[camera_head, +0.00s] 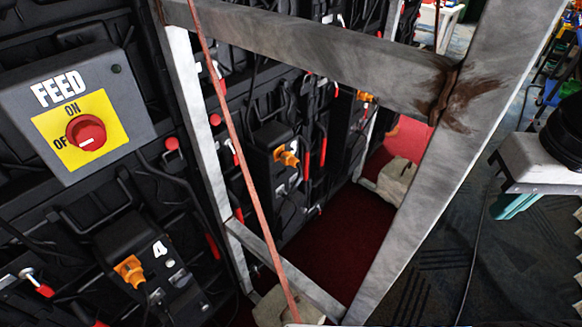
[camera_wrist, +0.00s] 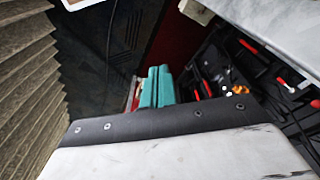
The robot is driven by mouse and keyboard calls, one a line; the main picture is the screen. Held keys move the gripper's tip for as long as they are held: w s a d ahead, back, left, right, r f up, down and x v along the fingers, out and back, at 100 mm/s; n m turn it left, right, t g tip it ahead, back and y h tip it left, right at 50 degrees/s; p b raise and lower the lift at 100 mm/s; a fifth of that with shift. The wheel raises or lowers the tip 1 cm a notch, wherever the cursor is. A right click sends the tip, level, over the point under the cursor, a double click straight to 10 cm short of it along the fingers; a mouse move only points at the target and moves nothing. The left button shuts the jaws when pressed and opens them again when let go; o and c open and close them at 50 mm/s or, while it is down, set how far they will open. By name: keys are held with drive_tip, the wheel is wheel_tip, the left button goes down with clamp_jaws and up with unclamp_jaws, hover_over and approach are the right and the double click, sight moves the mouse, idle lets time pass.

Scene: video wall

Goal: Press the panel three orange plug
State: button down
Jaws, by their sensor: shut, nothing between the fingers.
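Several orange plugs stick out of black panel boxes on the video wall. The nearest orange plug (camera_head: 131,271) sits on the box marked 4. The middle orange plug (camera_head: 289,158) is farther along, seen through the metal frame; no panel number is readable there. A farther orange plug (camera_head: 366,97) is partly hidden behind the frame. One orange plug (camera_wrist: 240,89) shows small in the wrist view; I cannot tell which. My gripper (camera_head: 506,209) has teal fingers, shut and empty, at the right of the frame, apart from the plugs. Its fingers also show in the wrist view (camera_wrist: 155,88).
A grey metal frame (camera_head: 400,235) stands between my gripper and the wall, with a thin reddish strap (camera_head: 238,140) across its opening. A FEED switch box (camera_head: 130,115) is at upper left. Pale sandbags (camera_head: 397,180) weigh the frame. Dark carpet (camera_head: 420,280) is open.

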drive_tip(key=w+f+m+t, duration=0.15)
drive_tip(key=w+f, duration=0.35)
drive_tip(key=w, duration=0.5)
drive_tip(key=w+f+t, duration=0.3)
drive_tip(key=w+f, duration=0.2)
drive_tip(key=w, duration=0.5)
drive_tip(key=w+f+m+t, duration=0.1)
drive_tip(key=w+f+t, duration=0.3)
drive_tip(key=w, duration=0.6)
drive_tip(key=w+a+f+y, duration=0.3)
drive_tip(key=a+f+y, duration=0.4)
drive_tip(key=a+f, duration=0.3)
drive_tip(key=s+a+f+m+t+y, duration=0.1)
drive_tip(key=s+a+f+m+y, duration=0.3)
drive_tip(key=s+y, duration=0.3)
drive_tip(key=shift+f+m, duration=0.55)
drive_tip(key=shift+f, duration=0.35)
